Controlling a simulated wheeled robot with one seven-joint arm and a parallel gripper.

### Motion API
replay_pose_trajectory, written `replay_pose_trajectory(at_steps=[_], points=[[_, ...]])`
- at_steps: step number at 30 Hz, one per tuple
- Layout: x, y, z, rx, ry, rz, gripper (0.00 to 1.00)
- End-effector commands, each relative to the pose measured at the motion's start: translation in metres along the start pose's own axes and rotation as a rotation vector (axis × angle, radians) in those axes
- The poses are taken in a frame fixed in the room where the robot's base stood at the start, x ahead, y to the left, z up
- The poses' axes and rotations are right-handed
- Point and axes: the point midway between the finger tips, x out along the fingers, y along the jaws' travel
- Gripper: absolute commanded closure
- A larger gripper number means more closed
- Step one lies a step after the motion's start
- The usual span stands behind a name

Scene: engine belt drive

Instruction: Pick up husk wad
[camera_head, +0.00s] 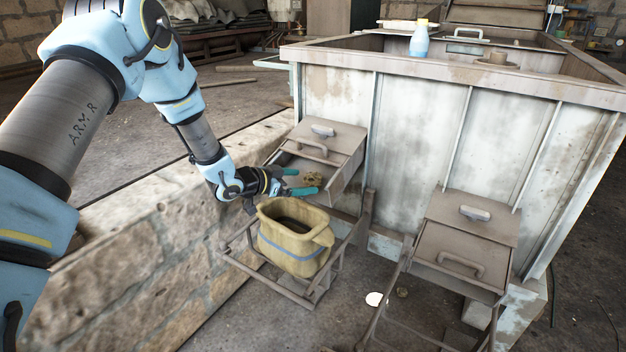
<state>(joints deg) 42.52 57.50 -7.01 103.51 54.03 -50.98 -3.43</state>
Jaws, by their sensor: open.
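A small brownish-yellow clump, which looks like the husk wad (314,178), lies in the open mouth of the left metal chute (345,140) on the side of the large box. My gripper (307,182) reaches in from the left with its teal fingers open. One finger is on the far side of the clump and one on the near side. The clump shows at the fingertips, and I cannot tell whether they touch it. A similar small clump (402,292) lies on the floor, near a white disc.
A yellowish bucket (292,262) with a blue-grey band stands on a metal frame just below my gripper. A stone wall (150,250) runs along the left. A second chute (465,240) is at right.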

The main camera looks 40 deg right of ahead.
Motion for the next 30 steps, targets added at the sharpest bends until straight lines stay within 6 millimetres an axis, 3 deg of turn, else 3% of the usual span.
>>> replay_pose_trajectory(at_steps=[7, 17, 30], points=[[0.035, 0.004, -0.004, 0.0, -0.001, 0.001, 0.0], [0.042, 0.004, -0.003, -0.001, -0.001, 0.0, 0.0], [0.042, 0.004, -0.003, 0.0, -0.001, 0.0, 0.5]])
